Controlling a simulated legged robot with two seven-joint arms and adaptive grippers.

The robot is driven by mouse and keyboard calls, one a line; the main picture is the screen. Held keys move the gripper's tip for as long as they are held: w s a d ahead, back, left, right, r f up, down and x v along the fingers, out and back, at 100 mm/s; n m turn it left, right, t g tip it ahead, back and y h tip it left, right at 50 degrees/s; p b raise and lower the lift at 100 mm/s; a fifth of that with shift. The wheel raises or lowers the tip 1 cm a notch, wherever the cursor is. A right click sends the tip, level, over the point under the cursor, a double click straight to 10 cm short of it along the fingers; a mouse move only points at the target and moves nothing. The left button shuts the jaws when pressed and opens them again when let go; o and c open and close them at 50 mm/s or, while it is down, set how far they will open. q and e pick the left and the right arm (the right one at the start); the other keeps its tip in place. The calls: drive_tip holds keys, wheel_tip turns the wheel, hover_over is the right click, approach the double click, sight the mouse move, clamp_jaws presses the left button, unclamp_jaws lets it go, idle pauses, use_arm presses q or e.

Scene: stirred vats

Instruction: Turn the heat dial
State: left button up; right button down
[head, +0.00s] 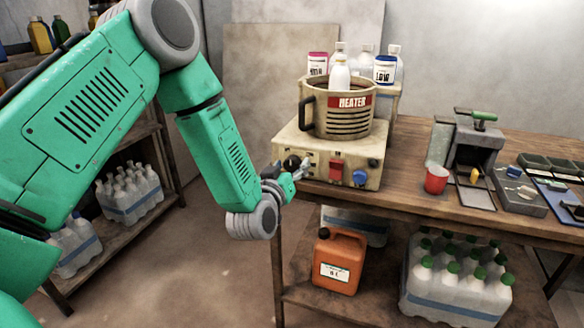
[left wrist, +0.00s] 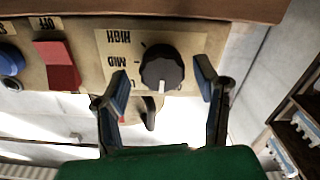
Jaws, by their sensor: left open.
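The heat dial (left wrist: 161,68) is a round black knob on the heater's cream front panel. In the left wrist view, upside down, its white mark points to the bottom of the picture, and HIGH, MID and a partly hidden label starting with L stand to its left. It also shows in the head view (head: 292,162), at the left of the heater base (head: 312,142). My left gripper (left wrist: 163,80) is open, its fingers on either side of the dial with gaps visible. It also shows in the head view (head: 297,174). My right gripper is not in view.
A red switch (head: 336,170) and a blue button (head: 360,178) sit beside the dial. A red cup (head: 436,180) is on the bench to the right. An orange canister (head: 339,262) stands below.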

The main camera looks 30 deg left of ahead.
use_arm(q)
drive_tip(key=shift+a+f, duration=0.15)
drive_tip(key=shift+a, duration=0.35)
drive_tip(key=shift+d, duration=0.3)
drive_tip(key=c, duration=1.1)
drive_tip(key=shift+w+d, duration=0.1)
drive_tip(key=shift+d, duration=0.1)
drive_tip(key=shift+c, duration=0.2)
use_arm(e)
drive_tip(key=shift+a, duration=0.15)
use_arm(q)
drive_tip(key=shift+a, duration=0.15)
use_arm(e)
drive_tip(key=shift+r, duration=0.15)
use_arm(q)
drive_tip(key=shift+m+p, duration=0.35)
drive_tip(key=shift+m, duration=0.15)
drive_tip(key=m+p, duration=0.1)
drive_tip(key=m, duration=0.3)
drive_tip(key=shift+m+p, duration=0.7)
drive_tip(key=shift+m, duration=1.1)
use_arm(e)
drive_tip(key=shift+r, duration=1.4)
use_arm(q)
drive_tip(key=shift+f, duration=0.1)
